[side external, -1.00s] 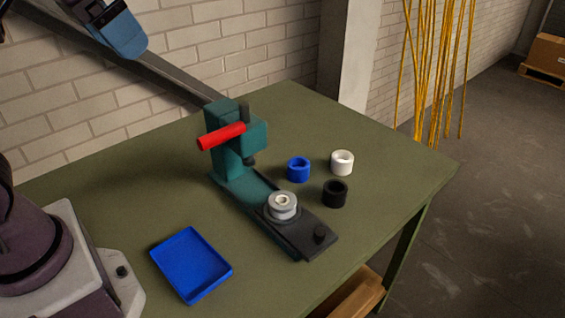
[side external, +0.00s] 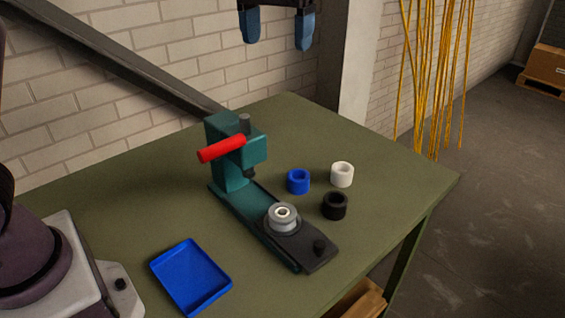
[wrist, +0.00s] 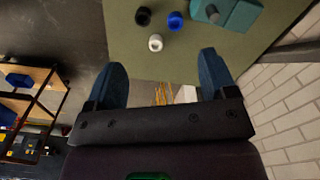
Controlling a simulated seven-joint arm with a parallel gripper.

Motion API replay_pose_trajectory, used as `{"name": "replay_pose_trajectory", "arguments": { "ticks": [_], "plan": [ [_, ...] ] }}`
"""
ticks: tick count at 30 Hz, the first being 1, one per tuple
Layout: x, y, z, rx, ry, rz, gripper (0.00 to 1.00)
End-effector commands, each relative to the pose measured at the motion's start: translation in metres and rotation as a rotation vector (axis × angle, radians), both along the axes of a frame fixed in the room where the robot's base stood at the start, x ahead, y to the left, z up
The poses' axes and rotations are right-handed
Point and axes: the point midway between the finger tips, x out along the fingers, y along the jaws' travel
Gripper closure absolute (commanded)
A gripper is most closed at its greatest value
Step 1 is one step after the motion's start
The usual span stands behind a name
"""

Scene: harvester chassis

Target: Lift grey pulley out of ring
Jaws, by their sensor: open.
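The grey pulley (side external: 282,213) sits upright in the ring (side external: 283,228) on the dark sliding plate of the teal press (side external: 231,180). The press has a red handle (side external: 222,148). My gripper (side external: 276,40) is open and empty, high above the back of the table and well away from the pulley. In the wrist view its two blue fingers (wrist: 163,82) are spread with nothing between them. The pulley is not visible in the wrist view; only part of the press (wrist: 238,12) shows at the top edge.
A blue ring (side external: 298,182), a white ring (side external: 342,174) and a black ring (side external: 335,207) stand on the green table (side external: 120,205) right of the press. An empty blue tray (side external: 190,275) lies at the front left. A brick wall rises behind the table.

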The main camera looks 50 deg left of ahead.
Motion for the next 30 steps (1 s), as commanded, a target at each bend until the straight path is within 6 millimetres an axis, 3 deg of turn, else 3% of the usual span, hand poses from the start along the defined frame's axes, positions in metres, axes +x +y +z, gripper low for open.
{"name": "replay_pose_trajectory", "arguments": {
  "ticks": [5,11,17,24,27,30],
  "plan": [
    [0.008,-0.004,-0.024,0.004,0.025,0.016,0.22],
    [0.007,-0.004,-0.069,0.004,0.025,0.015,0.22],
    [0.007,-0.003,-0.131,0.004,0.028,0.015,0.22],
    [0.006,-0.003,-0.217,0.004,0.029,0.015,0.22],
    [0.007,-0.004,-0.242,0.003,0.023,0.014,0.22],
    [0.008,-0.004,-0.254,0.003,0.021,0.014,0.22]
  ]
}}
